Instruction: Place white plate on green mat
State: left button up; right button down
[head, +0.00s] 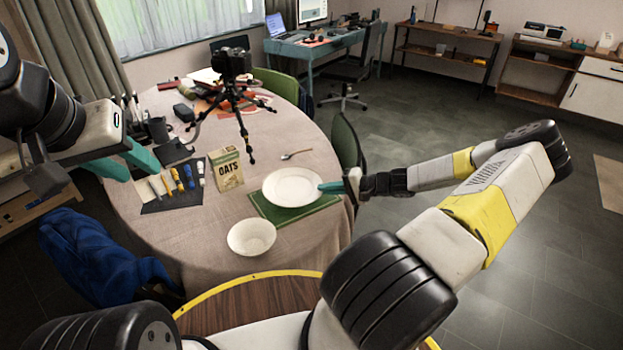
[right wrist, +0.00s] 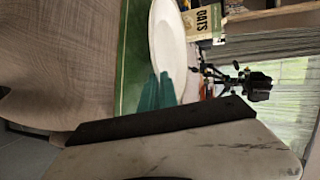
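The white plate (head: 291,186) is over the green mat (head: 318,207) on the round table, covering the mat's middle. I cannot tell whether it rests on the mat or is just above it. My right gripper (head: 325,186) is at the plate's right rim, its teal fingers close together on the rim. The right wrist view shows these fingers (right wrist: 159,92) overlapping the edge of the plate (right wrist: 168,45), with the mat (right wrist: 130,60) beside it. My left gripper (head: 126,163) is open and empty at the table's left side, fingers wide apart.
A white bowl (head: 251,237) stands in front of the mat. An oats box (head: 226,170) stands left of the plate, and a spoon (head: 296,154) lies behind it. A tripod with camera (head: 236,88) stands further back. A dark mat with tools (head: 172,187) lies left.

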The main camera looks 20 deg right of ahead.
aim_at(326, 203)
jog(key=shift+f, duration=1.5)
jog(key=c, duration=1.9)
grip_release()
jog(key=shift+f, duration=0.15)
